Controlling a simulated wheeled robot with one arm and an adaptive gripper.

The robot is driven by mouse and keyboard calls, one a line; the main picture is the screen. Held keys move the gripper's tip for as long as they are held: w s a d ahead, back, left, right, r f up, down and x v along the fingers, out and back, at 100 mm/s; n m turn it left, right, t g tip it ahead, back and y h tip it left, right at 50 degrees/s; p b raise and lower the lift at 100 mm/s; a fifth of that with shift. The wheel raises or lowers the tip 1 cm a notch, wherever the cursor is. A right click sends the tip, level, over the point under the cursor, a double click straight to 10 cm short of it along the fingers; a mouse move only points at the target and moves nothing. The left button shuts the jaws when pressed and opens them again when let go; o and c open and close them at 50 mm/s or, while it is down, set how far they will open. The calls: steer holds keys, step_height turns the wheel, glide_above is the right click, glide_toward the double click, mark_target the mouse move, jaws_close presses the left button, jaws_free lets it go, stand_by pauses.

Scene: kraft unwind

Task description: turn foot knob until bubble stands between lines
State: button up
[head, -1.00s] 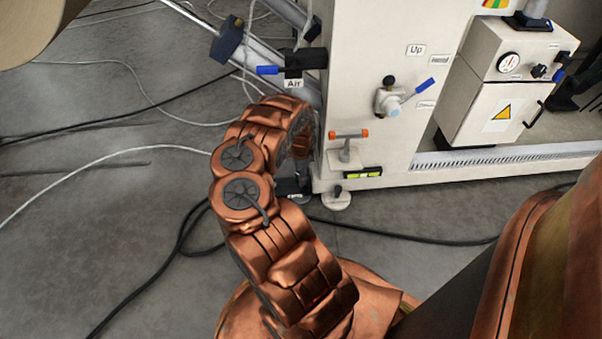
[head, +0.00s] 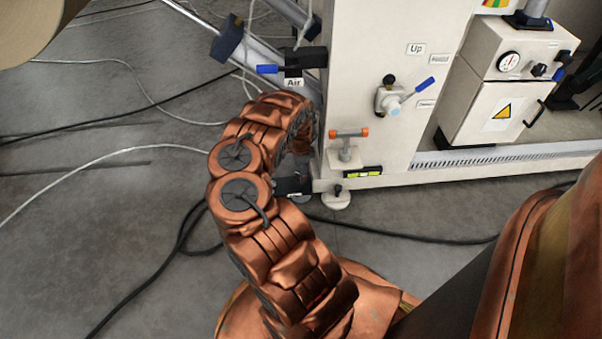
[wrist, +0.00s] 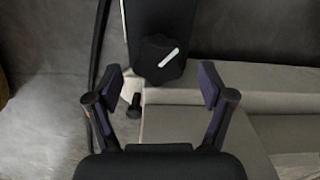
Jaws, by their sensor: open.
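In the wrist view a dark round knob (wrist: 161,60) with a white line on it sits at the end of a dark plate. My gripper (wrist: 162,84) is open, its two fingers spread on either side and a little short of the knob, with nothing between the pads. The spirit level (head: 363,172), a yellow-green vial in a black frame, is low on the white machine's front in the head view. Its bubble and lines are too small to read. In the head view my arm hides most of my gripper's surroundings.
The white machine (head: 372,55) has a levelling foot (head: 337,200) at its lower edge and an orange-tipped handle (head: 348,134) above. A small dark bolt (wrist: 134,104) stands near the left finger.

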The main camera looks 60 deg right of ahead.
steer(key=shift+a+r, duration=0.1)
steer(key=shift+r, duration=2.85)
